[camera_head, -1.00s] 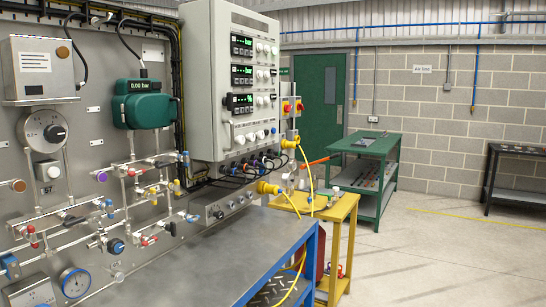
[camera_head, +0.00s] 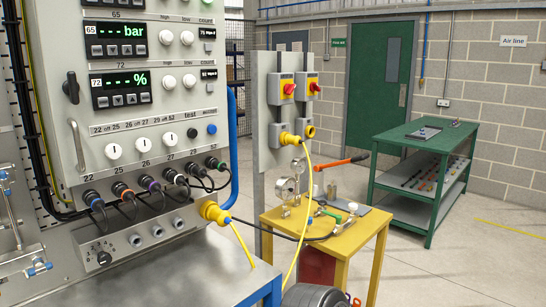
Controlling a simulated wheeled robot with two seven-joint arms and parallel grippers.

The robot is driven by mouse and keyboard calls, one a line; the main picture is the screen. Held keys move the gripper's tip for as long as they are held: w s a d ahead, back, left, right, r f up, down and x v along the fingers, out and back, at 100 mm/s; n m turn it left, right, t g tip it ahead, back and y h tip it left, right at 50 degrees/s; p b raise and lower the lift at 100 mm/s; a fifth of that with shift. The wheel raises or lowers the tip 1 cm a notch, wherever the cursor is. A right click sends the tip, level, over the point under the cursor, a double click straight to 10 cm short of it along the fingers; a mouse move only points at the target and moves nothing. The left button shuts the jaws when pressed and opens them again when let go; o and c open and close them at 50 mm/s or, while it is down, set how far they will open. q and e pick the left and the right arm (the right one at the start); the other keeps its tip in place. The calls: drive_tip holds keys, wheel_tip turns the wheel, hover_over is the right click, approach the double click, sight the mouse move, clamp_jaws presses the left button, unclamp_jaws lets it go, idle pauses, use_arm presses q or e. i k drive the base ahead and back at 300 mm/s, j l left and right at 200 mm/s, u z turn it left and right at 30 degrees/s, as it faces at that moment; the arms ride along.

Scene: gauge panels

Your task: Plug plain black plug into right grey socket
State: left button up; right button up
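A row of black plugs with cables sits in the upper connector row of the grey panel, below the numbered labels. Several carry coloured rings, such as blue, orange and purple. The black plug (camera_head: 194,169) second from the right looks plain, but its ring is too small to be sure. Below the row, a sloping metal strip holds several empty grey sockets. The right grey socket (camera_head: 178,222) is at the right end of them, left of a large yellow plug (camera_head: 213,212). Neither of my grippers is in view.
A steel bench (camera_head: 150,280) lies in front of the panel. A yellow table (camera_head: 345,245) with tools and gauges stands to the right, with a cable hanging past it. A green table (camera_head: 430,140) stands farther back. The floor at right is clear.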

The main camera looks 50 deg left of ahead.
sight(196, 169)
drive_tip(key=i+l, duration=0.1)
drive_tip(key=i, duration=2.75)
drive_tip(key=j+u, duration=0.1)
drive_tip(key=u, duration=3.75)
